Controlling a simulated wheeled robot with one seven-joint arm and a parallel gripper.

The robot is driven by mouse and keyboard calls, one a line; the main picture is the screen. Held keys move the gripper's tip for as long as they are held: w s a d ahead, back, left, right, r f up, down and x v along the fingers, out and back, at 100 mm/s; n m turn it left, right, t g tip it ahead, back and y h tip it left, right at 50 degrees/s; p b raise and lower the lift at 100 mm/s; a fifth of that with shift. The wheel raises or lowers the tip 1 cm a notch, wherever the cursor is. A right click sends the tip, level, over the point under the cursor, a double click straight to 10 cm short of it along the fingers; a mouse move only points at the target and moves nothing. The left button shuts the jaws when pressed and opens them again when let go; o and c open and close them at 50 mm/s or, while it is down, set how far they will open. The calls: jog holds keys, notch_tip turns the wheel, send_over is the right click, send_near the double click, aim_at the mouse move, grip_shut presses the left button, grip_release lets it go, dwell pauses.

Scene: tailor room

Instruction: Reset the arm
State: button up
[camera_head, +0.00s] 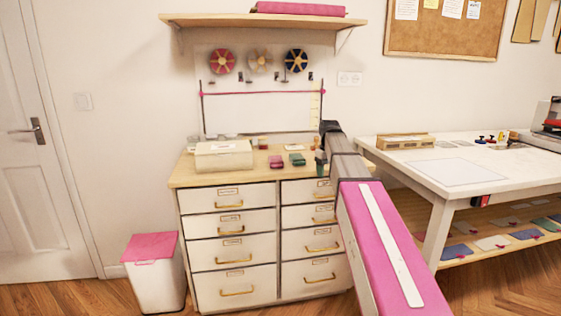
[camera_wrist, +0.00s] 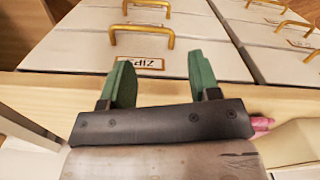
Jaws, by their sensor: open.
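My arm (camera_head: 380,240), pink with a white strip, reaches from the lower right toward the drawer cabinet (camera_head: 230,225). My gripper (camera_head: 320,160) is at the arm's far end, near the cabinet's top front edge, and is partly hidden by the arm. In the wrist view my gripper (camera_wrist: 163,80) shows two green fingers spread apart with nothing between them. Beyond the fingers are the cabinet's pale drawer fronts (camera_wrist: 208,60) with brass handles (camera_wrist: 141,33). A drawer label (camera_wrist: 140,63) shows between the fingers. I cannot tell whether the fingers touch the cabinet.
A cream box (camera_head: 223,155) and small pink (camera_head: 275,161) and green (camera_head: 297,159) items lie on the cabinet top. A white table (camera_head: 470,165) stands right of the arm. A pink-lidded bin (camera_head: 155,270) stands left. Floor shows between door and bin.

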jog(key=s+f+m, duration=0.2)
jog(key=s+f, duration=1.1)
jog(key=f, duration=0.2)
jog(key=s+f+m, duration=0.3)
jog(key=s+f, duration=0.9)
jog(key=f, duration=0.3)
jog(key=shift+s+f, duration=0.35)
